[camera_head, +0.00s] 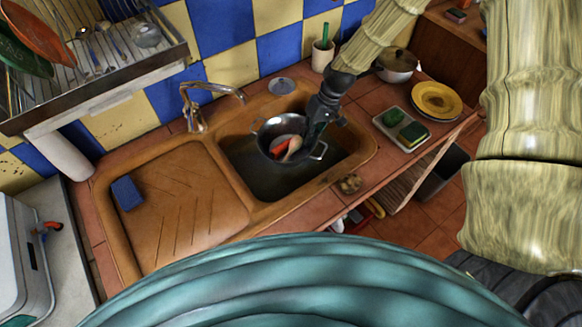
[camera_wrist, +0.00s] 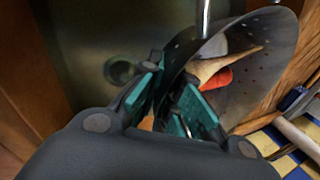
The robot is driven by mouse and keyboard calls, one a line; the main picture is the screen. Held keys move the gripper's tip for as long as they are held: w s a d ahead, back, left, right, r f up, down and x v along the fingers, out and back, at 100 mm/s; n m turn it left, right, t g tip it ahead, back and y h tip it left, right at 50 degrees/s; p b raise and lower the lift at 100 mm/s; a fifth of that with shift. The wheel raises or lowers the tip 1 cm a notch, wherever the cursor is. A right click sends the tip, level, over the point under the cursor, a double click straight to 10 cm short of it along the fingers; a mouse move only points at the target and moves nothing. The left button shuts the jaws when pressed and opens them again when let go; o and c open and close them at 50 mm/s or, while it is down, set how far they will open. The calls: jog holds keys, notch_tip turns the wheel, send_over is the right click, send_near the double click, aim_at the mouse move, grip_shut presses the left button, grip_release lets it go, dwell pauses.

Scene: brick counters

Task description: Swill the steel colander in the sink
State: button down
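The steel colander (camera_head: 268,130) is in the sink basin (camera_head: 243,172), below the tap (camera_head: 192,112). It holds an orange-red item, a pale tan item and something whitish. It also shows in the wrist view (camera_wrist: 262,85), its perforated wall slanting across the picture. My gripper (camera_head: 318,128) reaches down to the colander's right rim. In the wrist view its teal fingertips (camera_wrist: 170,100) lie on either side of the colander's edge, closed on it. The tap spout (camera_wrist: 203,18) shows above the colander there. I cannot tell whether the colander touches the basin floor.
A blue sponge (camera_head: 127,193) lies on the drainboard (camera_head: 180,215) at left. A dish rack (camera_head: 80,50) hangs at upper left. To the right stand a tray (camera_head: 390,127) with green items, a yellow plate (camera_head: 436,100) and a lidded pot (camera_head: 396,66). A drain disc (camera_head: 281,86) lies behind the basin.

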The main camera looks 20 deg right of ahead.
jog(key=shift+r+p, duration=1.8)
jog(key=shift+r, duration=1.25)
